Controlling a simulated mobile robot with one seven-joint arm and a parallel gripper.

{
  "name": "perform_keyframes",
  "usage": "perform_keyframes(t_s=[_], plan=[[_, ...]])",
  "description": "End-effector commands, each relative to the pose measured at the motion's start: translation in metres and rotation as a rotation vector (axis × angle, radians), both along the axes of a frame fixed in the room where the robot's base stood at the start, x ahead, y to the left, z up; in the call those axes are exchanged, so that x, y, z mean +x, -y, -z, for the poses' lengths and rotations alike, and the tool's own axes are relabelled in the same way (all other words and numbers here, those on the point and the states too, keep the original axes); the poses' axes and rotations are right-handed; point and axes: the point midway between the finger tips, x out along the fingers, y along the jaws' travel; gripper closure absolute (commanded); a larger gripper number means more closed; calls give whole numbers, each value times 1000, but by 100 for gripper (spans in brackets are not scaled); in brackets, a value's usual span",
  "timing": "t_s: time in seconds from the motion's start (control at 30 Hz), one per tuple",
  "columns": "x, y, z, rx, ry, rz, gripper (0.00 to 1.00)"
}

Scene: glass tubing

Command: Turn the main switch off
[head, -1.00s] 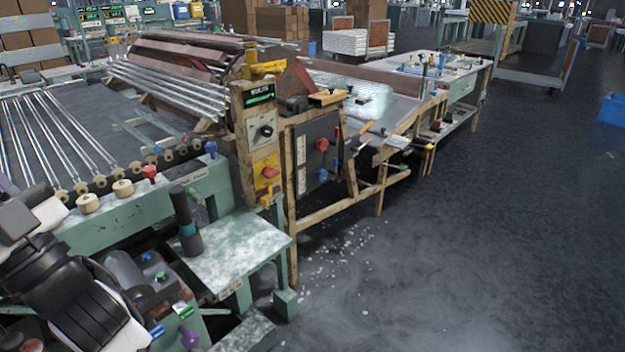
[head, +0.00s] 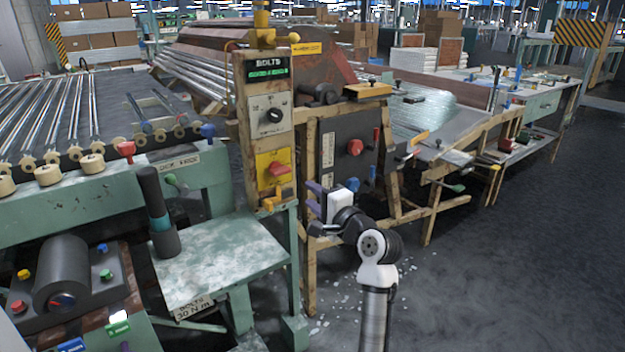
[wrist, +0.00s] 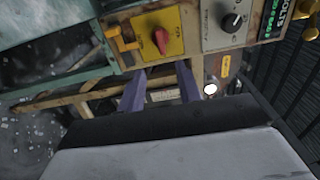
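A red rotary switch handle (head: 278,170) sits on a yellow plate (head: 265,157) on the wooden-edged control post, and looks like the main switch. In the head view its handle lies nearly level, slightly tilted. The handle also shows in the wrist view (wrist: 160,40), near the top centre. My gripper (head: 312,198) is to the right of the plate and a little lower in the head view. In the wrist view its two purple fingers (wrist: 160,80) are apart with nothing between them, pointing towards the yellow plate. The fingertips appear short of the handle.
Above the plate are a black dial (head: 273,115) and a green display (head: 268,68). A dark box with another red knob (head: 355,147) stands to the right. A green side table (head: 220,262) stands to the left below. The floor at right is open.

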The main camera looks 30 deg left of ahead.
Motion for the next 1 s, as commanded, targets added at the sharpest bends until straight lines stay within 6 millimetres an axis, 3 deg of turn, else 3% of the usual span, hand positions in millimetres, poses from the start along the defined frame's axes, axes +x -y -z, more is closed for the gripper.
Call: perform_keyframes(t_s=[0.17, 0.63, 0.8, 1.0], plan=[[7, -17, 0, 0, -5, -3, 65], [43, -105, 0, -1, -2, -2, 65], [50, -121, 0, 0, -2, -2, 65], [53, -127, 0, -1, -1, 0, 65]])
